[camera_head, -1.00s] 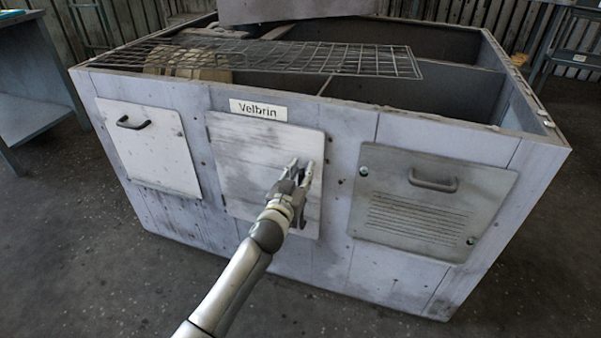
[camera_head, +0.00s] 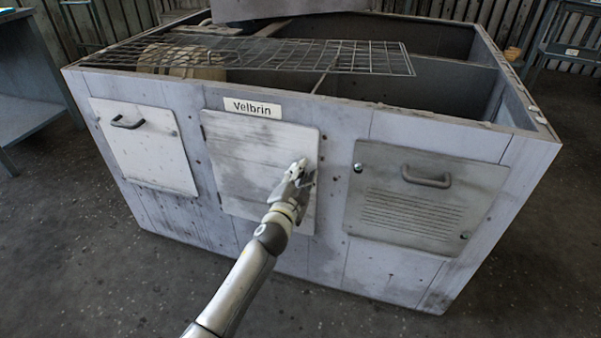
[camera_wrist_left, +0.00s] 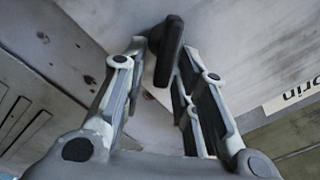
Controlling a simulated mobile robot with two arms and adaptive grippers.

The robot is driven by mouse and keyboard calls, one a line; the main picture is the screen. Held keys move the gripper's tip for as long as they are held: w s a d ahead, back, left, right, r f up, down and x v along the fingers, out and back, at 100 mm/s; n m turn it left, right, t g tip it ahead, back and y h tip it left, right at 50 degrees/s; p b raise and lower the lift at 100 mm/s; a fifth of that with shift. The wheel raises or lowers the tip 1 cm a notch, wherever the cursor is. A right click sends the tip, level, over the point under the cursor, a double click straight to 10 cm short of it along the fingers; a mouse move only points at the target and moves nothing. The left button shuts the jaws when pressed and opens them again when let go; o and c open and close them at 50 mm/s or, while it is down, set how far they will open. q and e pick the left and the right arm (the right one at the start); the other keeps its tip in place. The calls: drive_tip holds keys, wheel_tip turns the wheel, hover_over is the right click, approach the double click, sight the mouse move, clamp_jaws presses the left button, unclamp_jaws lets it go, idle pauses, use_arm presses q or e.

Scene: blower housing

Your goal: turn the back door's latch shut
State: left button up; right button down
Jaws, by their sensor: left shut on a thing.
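The pale, stained back door (camera_head: 250,155) is the middle panel on the housing front, below the "Velbrin" plate, and lies closed against the front. Its latch (camera_wrist_left: 167,45) is a dark, rounded lever in the left wrist view, between the fingertips. My left gripper (camera_head: 301,170) is at the door's right edge and hides the latch in the head view. In the left wrist view the left gripper (camera_wrist_left: 160,52) is shut on the latch, with a finger on either side. My right gripper is not in view.
The housing's front (camera_head: 335,200) also carries a left panel with a dark handle (camera_head: 128,123) and a louvred right panel (camera_head: 425,205). A wire grid (camera_head: 300,54) lies over the open top. The floor (camera_head: 90,270) in front is clear. A bench (camera_head: 30,95) stands at left.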

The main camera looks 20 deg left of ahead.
use_arm(q)
drive_tip(key=m, duration=0.2)
drive_tip(key=shift+d+f+m, duration=0.2)
drive_tip(key=shift+f+m, duration=0.15)
drive_tip(key=shift+m, duration=0.05)
drive_tip(key=m, duration=0.3)
drive_tip(key=shift+d+f+b, duration=0.1)
drive_tip(key=shift+f+b, duration=0.2)
drive_tip(key=shift+f+m, duration=0.2)
drive_tip(key=shift+m, duration=0.8)
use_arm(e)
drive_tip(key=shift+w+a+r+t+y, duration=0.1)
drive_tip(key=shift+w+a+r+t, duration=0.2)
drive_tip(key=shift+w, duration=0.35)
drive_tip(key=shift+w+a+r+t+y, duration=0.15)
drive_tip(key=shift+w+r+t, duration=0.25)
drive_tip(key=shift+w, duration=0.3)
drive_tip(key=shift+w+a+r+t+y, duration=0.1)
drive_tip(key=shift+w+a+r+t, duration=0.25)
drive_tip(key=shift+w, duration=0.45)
use_arm(q)
drive_tip(key=o, duration=0.6)
drive_tip(key=shift+o, duration=0.2)
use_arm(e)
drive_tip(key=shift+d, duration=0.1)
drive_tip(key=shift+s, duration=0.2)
